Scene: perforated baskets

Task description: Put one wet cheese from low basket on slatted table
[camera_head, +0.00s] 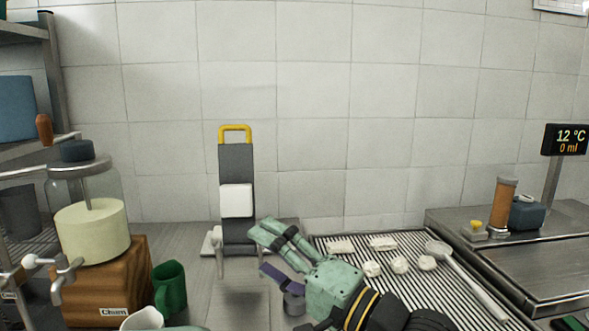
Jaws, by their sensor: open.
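The slatted table (445,308) is a ribbed metal surface at the lower right. Several white, lumpy cheese-like pieces lie on its back half, among them one piece (383,243) at the back and one (427,262) nearer the spoon. I cannot tell whether they are wet. My gripper (261,250) is green, open and empty, left of the slatted table and pointing left. My gripper and arm hide the table's front left part. I cannot make out a low basket in this view.
A long spoon (468,276) lies across the slatted table's right side. A grey stand (236,165) with a yellow handle is behind my gripper. A green cup (170,288), a wooden box (105,285) and a glass jar (92,230) stand left. A metal counter (540,262) borders the right.

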